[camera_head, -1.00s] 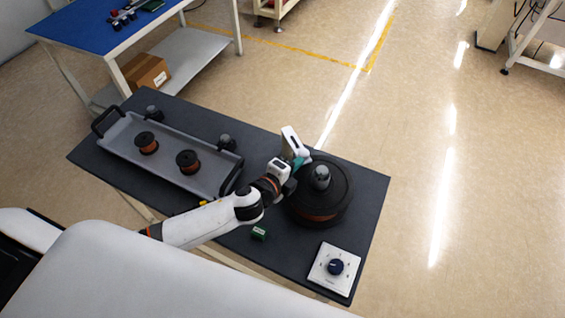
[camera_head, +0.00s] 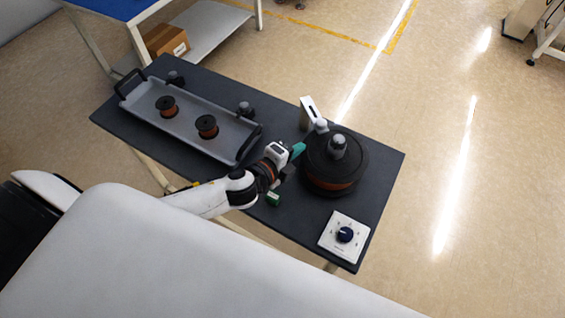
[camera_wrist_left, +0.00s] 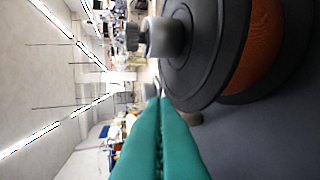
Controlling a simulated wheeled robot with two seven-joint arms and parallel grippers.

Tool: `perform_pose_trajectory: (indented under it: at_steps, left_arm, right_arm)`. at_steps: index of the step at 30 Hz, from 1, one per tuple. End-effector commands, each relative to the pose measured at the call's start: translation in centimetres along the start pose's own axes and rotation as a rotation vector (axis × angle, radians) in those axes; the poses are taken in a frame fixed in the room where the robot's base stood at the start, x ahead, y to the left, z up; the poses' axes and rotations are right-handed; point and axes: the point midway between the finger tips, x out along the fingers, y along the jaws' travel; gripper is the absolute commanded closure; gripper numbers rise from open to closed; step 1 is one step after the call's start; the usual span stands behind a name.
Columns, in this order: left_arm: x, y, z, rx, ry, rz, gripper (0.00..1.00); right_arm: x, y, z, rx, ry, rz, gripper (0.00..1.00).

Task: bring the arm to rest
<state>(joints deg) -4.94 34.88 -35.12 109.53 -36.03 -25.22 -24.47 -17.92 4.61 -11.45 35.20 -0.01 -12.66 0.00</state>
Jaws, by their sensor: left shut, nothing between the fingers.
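My left arm comes in from the left in the head view. My left gripper (camera_head: 299,150) has green fingers and is shut and empty, just left of the bowl feeder. In the left wrist view the two green fingers (camera_wrist_left: 160,110) lie against each other with nothing between them. My right gripper does not show.
A grey tray (camera_head: 187,138) with two dark-and-copper spools (camera_head: 166,106) lies on the dark table (camera_head: 280,115). A white dial box (camera_head: 344,236) stands at the front right. A small green block (camera_head: 273,199) lies near the front edge. A white upright piece (camera_head: 310,113) stands behind the feeder.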

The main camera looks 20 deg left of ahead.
Motion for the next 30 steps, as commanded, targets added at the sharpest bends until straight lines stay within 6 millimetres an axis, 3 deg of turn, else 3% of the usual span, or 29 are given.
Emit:
perform_pose_trajectory:
  at_steps: [3,7,12,20,23,26,30]
  left_arm:
    - [-2.1,-0.3,0.3,0.000,-0.002,-0.002,1.00]
    - [-4.1,-0.3,0.4,0.000,-0.002,-0.003,1.00]
    - [-5.5,-0.1,0.6,0.000,-0.001,-0.001,1.00]
    - [-5.8,0.1,0.5,-0.012,0.007,-0.002,1.00]
    - [-6.1,0.1,0.1,-0.118,0.065,-0.024,1.00]
    - [-7.1,-0.3,-0.9,-0.364,0.201,-0.089,1.00]
    - [-10.1,-2.6,-1.8,-0.769,0.421,-0.232,1.00]
  right_arm:
    - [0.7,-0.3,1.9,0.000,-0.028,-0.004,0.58]
    - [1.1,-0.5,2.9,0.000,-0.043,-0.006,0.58]
    - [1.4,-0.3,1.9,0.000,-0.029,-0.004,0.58]
    - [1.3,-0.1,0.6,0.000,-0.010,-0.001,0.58]
    - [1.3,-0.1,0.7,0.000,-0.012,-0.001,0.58]
    - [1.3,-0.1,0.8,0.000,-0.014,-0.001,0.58]
    - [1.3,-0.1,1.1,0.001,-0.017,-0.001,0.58]
